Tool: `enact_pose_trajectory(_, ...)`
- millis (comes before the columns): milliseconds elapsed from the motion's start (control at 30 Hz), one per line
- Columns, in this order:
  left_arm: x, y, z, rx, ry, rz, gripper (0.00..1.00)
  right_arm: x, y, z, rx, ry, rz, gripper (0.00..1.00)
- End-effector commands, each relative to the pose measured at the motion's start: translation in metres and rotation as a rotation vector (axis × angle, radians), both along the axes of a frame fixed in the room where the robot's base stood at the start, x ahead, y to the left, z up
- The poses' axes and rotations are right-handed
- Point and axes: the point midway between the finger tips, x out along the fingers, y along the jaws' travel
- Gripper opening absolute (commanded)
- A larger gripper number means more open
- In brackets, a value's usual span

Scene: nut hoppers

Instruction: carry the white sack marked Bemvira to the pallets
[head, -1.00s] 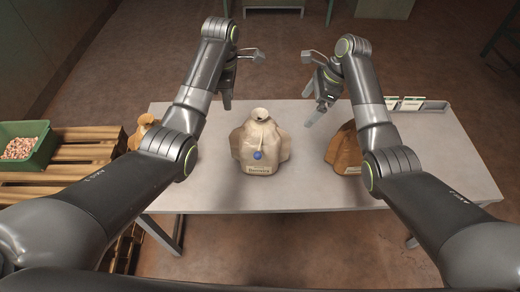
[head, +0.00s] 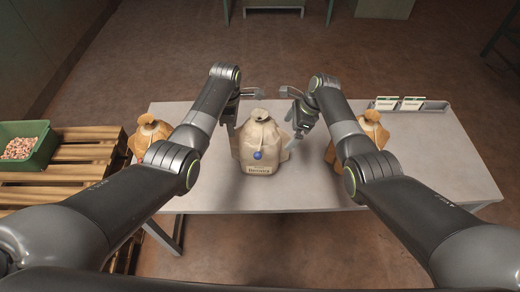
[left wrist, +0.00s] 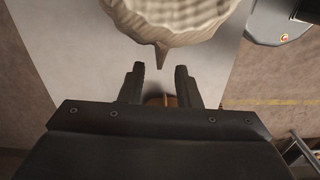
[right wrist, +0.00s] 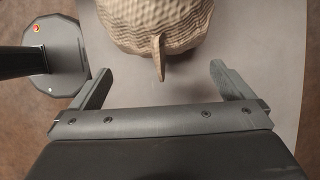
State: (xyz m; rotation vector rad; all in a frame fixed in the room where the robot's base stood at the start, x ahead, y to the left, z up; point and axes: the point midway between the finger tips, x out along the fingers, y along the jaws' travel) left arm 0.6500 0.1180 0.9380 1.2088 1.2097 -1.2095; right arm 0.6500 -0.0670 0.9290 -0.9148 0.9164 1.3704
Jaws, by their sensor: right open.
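The pale whitish sack (head: 258,135) stands upright in the middle of the table, with a blue tag on its front and a small label whose lettering is too blurred to read surely. My left gripper (head: 234,138) is at its left side and my right gripper (head: 295,135) at its right side. In the left wrist view the sack (left wrist: 185,15) has a pointed ear just ahead of the open, empty fingers. In the right wrist view the sack's (right wrist: 150,20) other ear hangs between the tips of the wide-open fingers. Neither gripper holds anything.
A brown sack (head: 375,130) stands on the table (head: 430,180) at right, partly behind my right arm. Another brown sack (head: 150,130) is at left beside the wooden pallets (head: 85,152). A green crate (head: 40,152) of nuts sits on the pallets. A card holder (head: 430,106) lies at back right.

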Motion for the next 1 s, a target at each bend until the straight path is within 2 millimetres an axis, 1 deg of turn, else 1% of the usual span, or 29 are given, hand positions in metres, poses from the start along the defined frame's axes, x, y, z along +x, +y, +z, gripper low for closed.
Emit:
enact_pose_trajectory(233, -0.001, 0.000, -0.028, 0.001, 0.003, 0.000, 0.30, 0.000, 0.011, -0.025, -0.001, 0.001, -0.001, 1.00)
enact_pose_trajectory(700, 0.000, 0.000, -0.050, 0.000, 0.000, -0.001, 0.30, 0.001, 0.020, -0.046, 0.001, 0.001, 0.001, 1.00)
enact_pose_trajectory(1000, 0.000, 0.000, -0.054, 0.000, 0.000, 0.000, 0.30, 0.000, 0.021, -0.050, 0.001, -0.001, 0.000, 1.00)
